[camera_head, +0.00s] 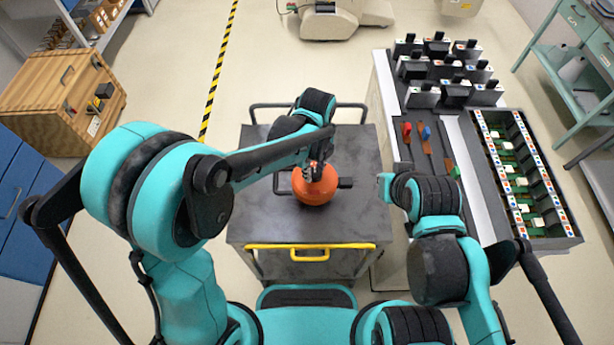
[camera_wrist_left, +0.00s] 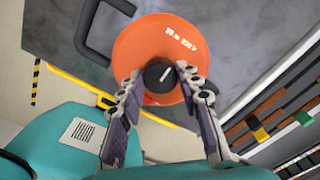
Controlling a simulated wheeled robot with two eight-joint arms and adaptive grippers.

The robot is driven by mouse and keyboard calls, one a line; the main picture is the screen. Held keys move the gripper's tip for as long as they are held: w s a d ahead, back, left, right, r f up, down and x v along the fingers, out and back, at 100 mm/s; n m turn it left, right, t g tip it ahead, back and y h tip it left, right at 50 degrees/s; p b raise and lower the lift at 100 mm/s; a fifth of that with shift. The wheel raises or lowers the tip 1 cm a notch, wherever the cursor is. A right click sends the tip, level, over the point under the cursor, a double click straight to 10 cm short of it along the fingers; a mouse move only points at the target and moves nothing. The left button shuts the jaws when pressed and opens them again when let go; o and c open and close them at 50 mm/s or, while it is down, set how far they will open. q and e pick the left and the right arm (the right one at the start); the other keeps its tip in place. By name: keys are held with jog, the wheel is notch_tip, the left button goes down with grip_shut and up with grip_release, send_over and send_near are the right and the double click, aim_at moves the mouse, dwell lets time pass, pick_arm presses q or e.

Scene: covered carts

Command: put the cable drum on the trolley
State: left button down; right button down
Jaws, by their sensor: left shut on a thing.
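The orange cable drum (camera_head: 318,192) is over the dark top of the trolley (camera_head: 262,215), near its middle. My left gripper (camera_head: 314,170) reaches down onto the drum from above. In the left wrist view, the fingers of the left gripper (camera_wrist_left: 160,75) are shut on the black hub of the drum (camera_wrist_left: 150,45), one on each side. White lettering shows on the orange face. Whether the drum touches the trolley top or hangs just above it, I cannot tell. My right arm is folded on the right, and its gripper is not in view.
The trolley has a yellow handle (camera_head: 311,248) at its near edge and dark rails at the back. A bench with several black-and-white devices (camera_head: 440,70) and a tray of green parts (camera_head: 520,175) stands close on the right. A wooden crate (camera_head: 50,100) is at the left.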

aim_at(305, 182)
pick_arm(q)
jog(key=shift+w+a+f, duration=0.2)
jog(key=shift+a+f, duration=0.15)
jog(key=shift+a, duration=0.15)
jog(key=shift+w+a+f, duration=0.15)
jog(key=shift+a+f, duration=0.2)
jog(key=shift+a, duration=0.15)
jog(key=shift+f+b, duration=0.75)
jog(key=shift+f, duration=1.2)
jog(key=c, duration=1)
grip_release()
jog(key=shift+f, duration=0.1)
jog(key=shift+c, duration=0.2)
